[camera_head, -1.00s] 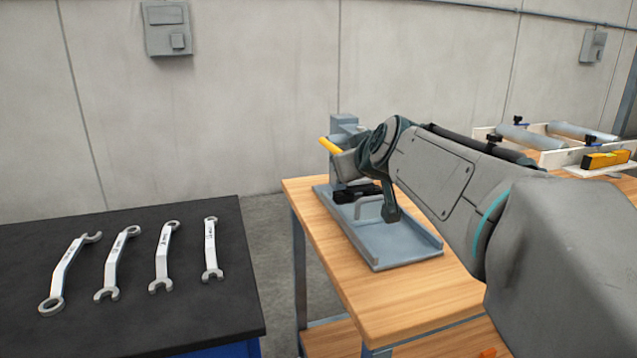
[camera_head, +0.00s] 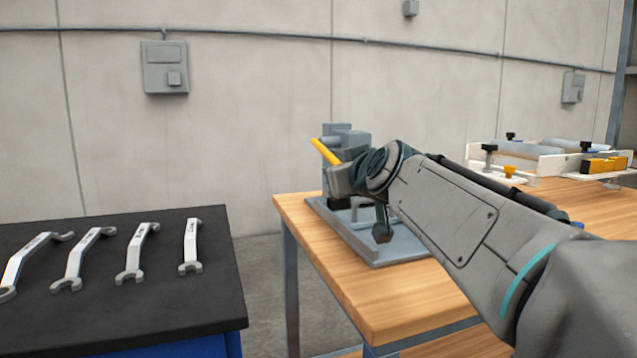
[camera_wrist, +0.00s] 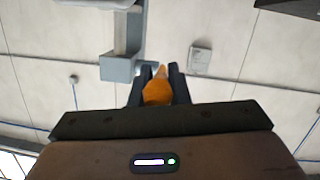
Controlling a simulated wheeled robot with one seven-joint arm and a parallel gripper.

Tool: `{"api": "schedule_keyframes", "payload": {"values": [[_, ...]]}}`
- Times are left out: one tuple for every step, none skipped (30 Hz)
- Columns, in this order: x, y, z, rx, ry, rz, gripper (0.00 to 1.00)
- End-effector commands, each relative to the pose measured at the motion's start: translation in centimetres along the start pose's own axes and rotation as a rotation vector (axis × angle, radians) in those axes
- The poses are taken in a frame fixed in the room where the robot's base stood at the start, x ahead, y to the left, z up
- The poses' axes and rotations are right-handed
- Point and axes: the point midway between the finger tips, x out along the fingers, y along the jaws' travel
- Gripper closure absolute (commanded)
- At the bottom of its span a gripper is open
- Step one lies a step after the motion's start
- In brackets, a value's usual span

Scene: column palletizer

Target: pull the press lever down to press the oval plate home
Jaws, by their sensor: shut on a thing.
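The press (camera_head: 350,138) is a blue-grey machine standing on the wooden bench. Its yellow-orange lever (camera_head: 322,149) slants up to the left past my wrist in the head view. In the wrist view, my gripper (camera_wrist: 160,76) has its two dark fingers on either side of the orange lever (camera_wrist: 157,93) and is shut on it. The press's grey block and post (camera_wrist: 118,68) show just left of the fingers there. My arm hides much of the press's lower part in the head view. I cannot make out the oval plate.
The press's grey base plate (camera_head: 388,250) lies on the wooden bench (camera_head: 375,300). A dark-topped table (camera_head: 120,305) at left holds several wrenches (camera_head: 130,253). A white fixture with rollers (camera_head: 530,158) stands at the back right. A floor gap separates table and bench.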

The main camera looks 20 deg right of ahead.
Motion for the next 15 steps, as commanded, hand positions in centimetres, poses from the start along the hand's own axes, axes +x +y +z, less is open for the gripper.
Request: {"api": "schedule_keyframes", "payload": {"values": [[0.08,-0.02,0.30,0.004,0.000,0.000,1.00],[0.08,-0.02,0.30,0.005,0.001,0.001,1.00],[0.09,-0.02,0.30,0.005,0.001,0.001,1.00],[0.09,-0.02,0.30,0.005,0.001,0.001,1.00],[0.10,-0.02,0.30,0.005,0.001,0.001,1.00],[0.11,-0.02,0.31,0.006,0.001,0.001,1.00],[0.11,-0.02,0.31,0.006,0.001,0.000,1.00],[0.11,-0.02,0.32,0.006,0.000,0.000,1.00],[0.12,-0.02,0.34,0.006,0.000,0.000,1.00],[0.12,-0.03,0.35,0.006,0.000,0.000,1.00],[0.13,-0.03,0.37,0.006,-0.001,0.000,1.00],[0.14,-0.03,0.39,0.006,-0.001,0.000,1.00],[0.14,-0.04,0.41,0.006,-0.002,0.000,1.00],[0.15,-0.04,0.42,0.006,-0.002,0.000,1.00],[0.16,-0.05,0.44,0.006,-0.002,0.000,0.76]]}}
